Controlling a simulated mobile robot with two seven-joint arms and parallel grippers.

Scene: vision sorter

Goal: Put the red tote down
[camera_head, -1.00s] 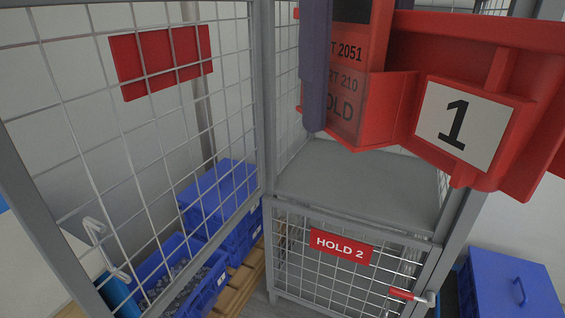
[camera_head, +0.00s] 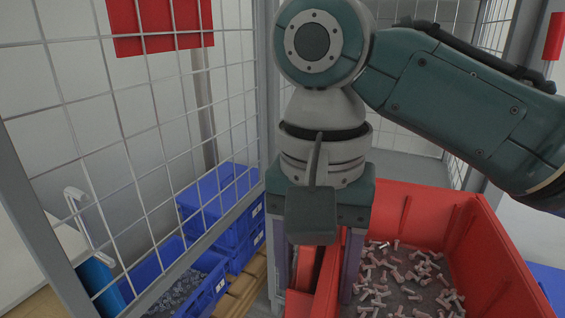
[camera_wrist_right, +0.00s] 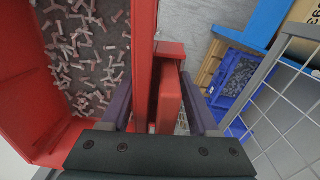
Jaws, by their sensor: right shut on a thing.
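The red tote (camera_head: 480,262) is at the lower right of the head view, open side up, with many small bolts on its dark floor. My right gripper (camera_head: 318,272) points down, its purple fingers on either side of the tote's left end. In the right wrist view the gripper (camera_wrist_right: 160,115) is shut on a red part of the tote (camera_wrist_right: 24,100). The tote's underside is hidden, so I cannot tell whether it touches the surface below. The front of the grey shelf is hidden behind my arm and the tote. My left gripper is not in view.
A wire-mesh panel (camera_head: 150,108) with grey posts stands at the left, bearing a red plate (camera_head: 160,22). Behind it are stacked blue crates (camera_head: 222,205) and an open blue bin of parts (camera_head: 207,300) on wooden pallets. More mesh stands at the right.

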